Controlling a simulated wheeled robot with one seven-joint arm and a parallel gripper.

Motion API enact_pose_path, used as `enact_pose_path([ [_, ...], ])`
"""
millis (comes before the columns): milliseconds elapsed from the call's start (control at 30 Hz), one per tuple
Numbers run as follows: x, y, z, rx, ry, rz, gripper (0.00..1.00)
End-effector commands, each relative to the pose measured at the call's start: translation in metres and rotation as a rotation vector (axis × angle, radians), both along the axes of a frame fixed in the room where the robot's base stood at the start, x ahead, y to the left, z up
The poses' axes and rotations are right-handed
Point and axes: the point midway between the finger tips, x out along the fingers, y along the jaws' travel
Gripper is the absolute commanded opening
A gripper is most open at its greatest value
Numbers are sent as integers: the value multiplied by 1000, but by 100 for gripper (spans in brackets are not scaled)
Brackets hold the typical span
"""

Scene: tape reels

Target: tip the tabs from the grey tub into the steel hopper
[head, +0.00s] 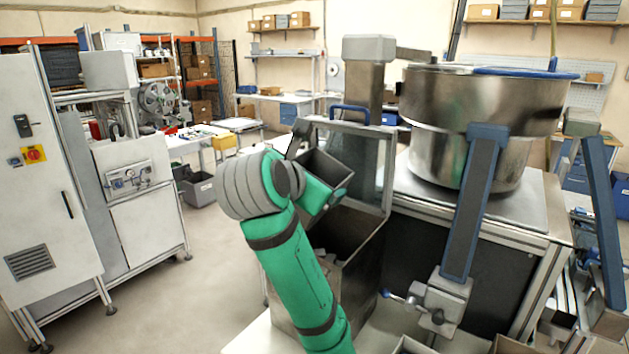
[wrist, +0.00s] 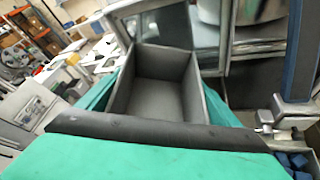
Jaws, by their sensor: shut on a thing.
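The grey tub (head: 327,172) is a dark open box, tilted over the mouth of the steel hopper (head: 366,266). My gripper (head: 318,196) is shut on the tub, with green fingers along its sides. In the wrist view the tub (wrist: 158,92) shows a bare inside floor, with no tabs seen in it. Pale grey tabs (head: 328,262) appear to lie inside the hopper, partly hidden by my green arm. The hopper's clear-windowed lid (head: 350,152) stands raised behind the tub.
A large steel bowl (head: 480,105) stands on a bench right of the hopper, with a blue-grey post (head: 470,205) in front. A grey cabinet (head: 45,180) and a machine (head: 135,190) stand at left. The floor (head: 215,255) between is clear.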

Motion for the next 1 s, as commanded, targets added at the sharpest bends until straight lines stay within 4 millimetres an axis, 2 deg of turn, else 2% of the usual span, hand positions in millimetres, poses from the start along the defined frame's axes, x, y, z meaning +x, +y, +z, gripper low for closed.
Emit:
enact_pose_path([
  [267,0,2,1,-74,46,3,54],
  [700,0,-3,10,-365,202,-5,54],
  [1000,0,0,11,-381,209,-2,54],
])
